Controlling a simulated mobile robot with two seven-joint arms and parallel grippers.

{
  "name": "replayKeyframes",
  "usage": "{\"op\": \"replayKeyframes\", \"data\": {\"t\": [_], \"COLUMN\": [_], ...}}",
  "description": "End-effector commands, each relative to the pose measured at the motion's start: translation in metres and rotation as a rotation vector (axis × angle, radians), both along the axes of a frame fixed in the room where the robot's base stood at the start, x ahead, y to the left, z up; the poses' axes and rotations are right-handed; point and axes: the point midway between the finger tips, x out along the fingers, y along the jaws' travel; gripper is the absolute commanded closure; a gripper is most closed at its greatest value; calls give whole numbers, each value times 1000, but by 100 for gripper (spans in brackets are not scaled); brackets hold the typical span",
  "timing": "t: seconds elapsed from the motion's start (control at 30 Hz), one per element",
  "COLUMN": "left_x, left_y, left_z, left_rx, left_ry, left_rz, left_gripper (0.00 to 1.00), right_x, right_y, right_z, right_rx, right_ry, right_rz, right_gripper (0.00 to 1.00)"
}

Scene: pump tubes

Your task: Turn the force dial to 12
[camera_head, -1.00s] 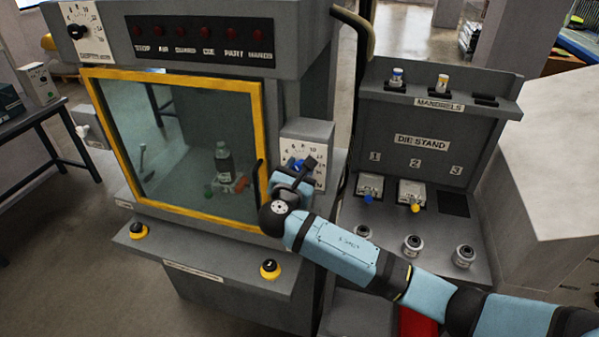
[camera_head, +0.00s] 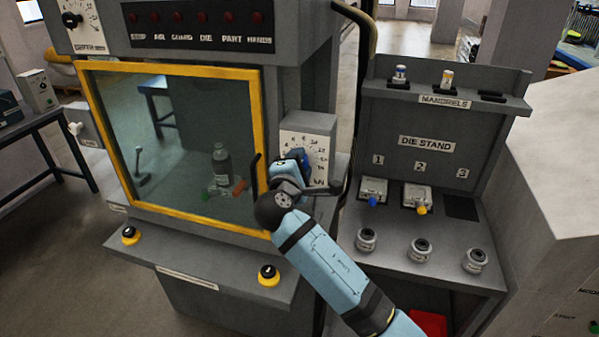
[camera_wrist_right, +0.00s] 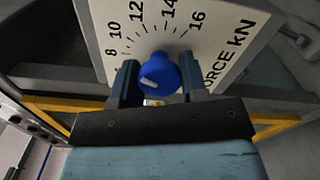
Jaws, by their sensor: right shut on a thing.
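The force dial is a blue knob (camera_wrist_right: 157,73) on a white scale plate (camera_wrist_right: 175,22) marked 8, 10, 12, 14, 16 and "FORCE kN" in the right wrist view. My right gripper (camera_wrist_right: 160,82) has one finger on each side of the knob and is shut on it. A short pale mark shows on the knob; I cannot tell which number it indicates. In the head view, the plate (camera_head: 312,124) is right of the yellow-framed window. My right gripper (camera_head: 290,172) covers much of the knob there. My left gripper is out of view.
The yellow window frame (camera_head: 258,110) and its dark handle stand close left of my right gripper. A hose (camera_head: 362,60) runs down right of the dial. The die stand (camera_head: 425,142), with dies and mandrels, is farther right.

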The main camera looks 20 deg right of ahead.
Motion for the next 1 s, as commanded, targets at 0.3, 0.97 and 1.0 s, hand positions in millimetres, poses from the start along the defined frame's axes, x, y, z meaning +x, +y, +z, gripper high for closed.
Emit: {"op": "replayKeyframes", "data": {"t": [0.3,0.97,1.0], "left_x": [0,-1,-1], "left_y": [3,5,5], "left_z": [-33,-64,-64], "left_rx": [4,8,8], "left_ry": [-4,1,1], "left_rz": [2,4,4], "left_gripper": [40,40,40], "right_x": [0,0,0], "right_y": [1,1,1], "right_z": [-6,-2,-2], "right_rx": [242,490,493], "right_ry": [-158,-326,-328], "right_rz": [0,0,0], "right_gripper": [84,84,84]}}
